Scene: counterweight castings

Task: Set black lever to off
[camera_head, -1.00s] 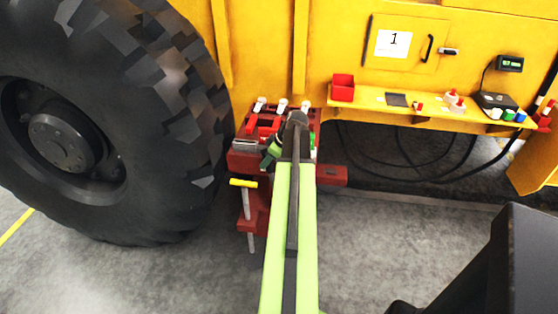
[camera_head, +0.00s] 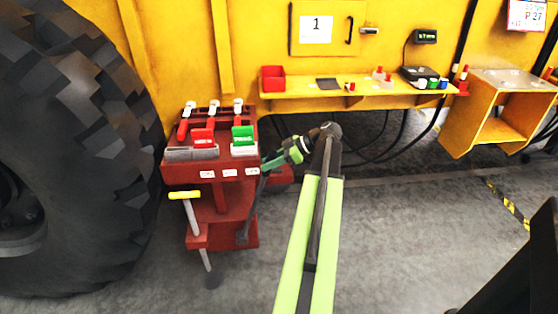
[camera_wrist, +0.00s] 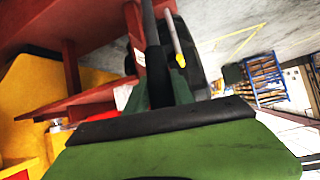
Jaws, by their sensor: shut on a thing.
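A dark red stand (camera_head: 212,172) stands beside the big tyre. The black lever (camera_head: 255,205) runs along the stand's right side, slanting from my gripper down and left to a dark lower end. My gripper (camera_head: 268,164) is at the lever's upper end, right of the stand. In the wrist view the black lever (camera_wrist: 153,50) passes between the jaws of my gripper (camera_wrist: 158,96), which are shut on it. The green gripper body hides the near part there. Small white labels sit on the stand's front edge; their writing is too small to read.
Red handles (camera_head: 203,136) and a green handle (camera_head: 243,135) stand on top of the stand. A yellow-topped T-bar (camera_head: 185,195) sticks out at its front. The tyre (camera_head: 75,150) is close on the left. A yellow shelf (camera_head: 350,88) is behind.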

